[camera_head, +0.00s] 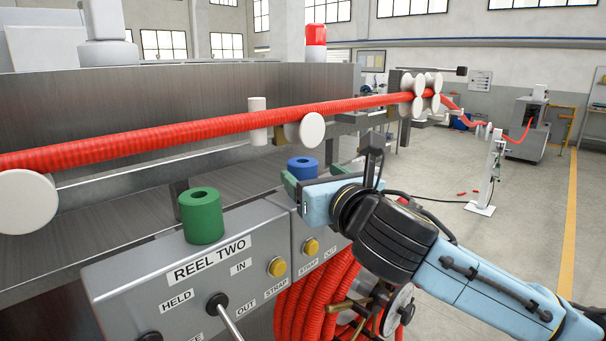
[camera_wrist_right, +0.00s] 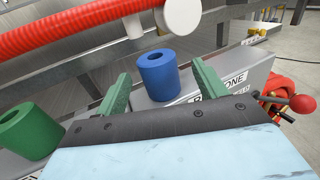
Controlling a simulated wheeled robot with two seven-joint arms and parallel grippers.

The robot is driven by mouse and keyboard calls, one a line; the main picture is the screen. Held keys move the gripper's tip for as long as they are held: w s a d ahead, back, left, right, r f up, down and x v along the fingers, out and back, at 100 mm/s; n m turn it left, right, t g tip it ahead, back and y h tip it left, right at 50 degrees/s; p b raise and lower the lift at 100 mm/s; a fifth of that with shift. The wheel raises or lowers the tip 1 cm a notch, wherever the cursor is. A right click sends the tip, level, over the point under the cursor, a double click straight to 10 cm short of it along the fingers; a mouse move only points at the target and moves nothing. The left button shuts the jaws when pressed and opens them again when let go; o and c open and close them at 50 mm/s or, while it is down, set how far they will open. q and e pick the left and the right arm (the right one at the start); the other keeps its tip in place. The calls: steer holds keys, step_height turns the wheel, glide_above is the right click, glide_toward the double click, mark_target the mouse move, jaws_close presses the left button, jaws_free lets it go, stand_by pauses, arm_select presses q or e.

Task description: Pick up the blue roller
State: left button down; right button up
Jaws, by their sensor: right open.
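The blue roller (camera_head: 303,168) is a short hollow cylinder standing upright on top of the grey control box, partly hidden by my right gripper in the head view. It shows fully in the right wrist view (camera_wrist_right: 158,76), upright, with a hole in its top. My right gripper (camera_head: 312,180) is open, with green fingers. In the right wrist view its fingertips (camera_wrist_right: 160,78) lie one on each side of the blue roller, with gaps on both sides; no contact shows. My left gripper is not in view.
A similar green roller (camera_head: 201,216) stands on the box marked REEL TWO (camera_head: 185,270), left of the blue one. A red corrugated conduit (camera_head: 220,127) runs above on white guide rollers (camera_head: 312,130). Red coils (camera_head: 310,305) hang below the box. Open floor lies right.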

mark_target(309, 172)
steer(key=p+x, duration=0.1)
steer(key=x, duration=0.3)
steer(key=shift+a+r, duration=0.1)
steer(key=shift+a, duration=0.15)
steer(key=c, duration=1.1)
